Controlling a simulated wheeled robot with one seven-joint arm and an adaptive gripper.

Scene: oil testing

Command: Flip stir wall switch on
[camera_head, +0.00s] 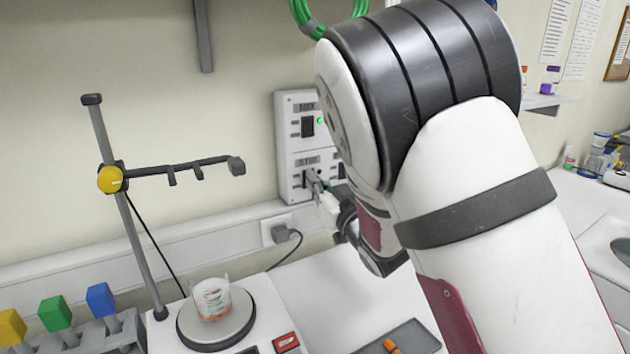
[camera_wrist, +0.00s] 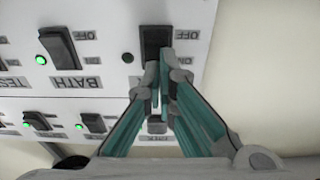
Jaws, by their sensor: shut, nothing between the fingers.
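The wall switch panel (camera_head: 285,150) hangs on the wall left of my arm. Its lower plate has a label that looks like STIR (camera_head: 310,161). My gripper (camera_head: 314,182) is at this lower plate, shut and empty. In the wrist view, my gripper (camera_wrist: 162,74) has its fingertips at the lower edge of a black rocker switch (camera_wrist: 156,41), seemingly touching it. An OFF mark stands beside the switch's top end. The small round lamp (camera_wrist: 127,58) beside it is dark. The fingers hide most of this switch's name label.
A BATH switch (camera_wrist: 60,48) with a lit green lamp (camera_wrist: 40,60) sits left of the fingers in the wrist view.

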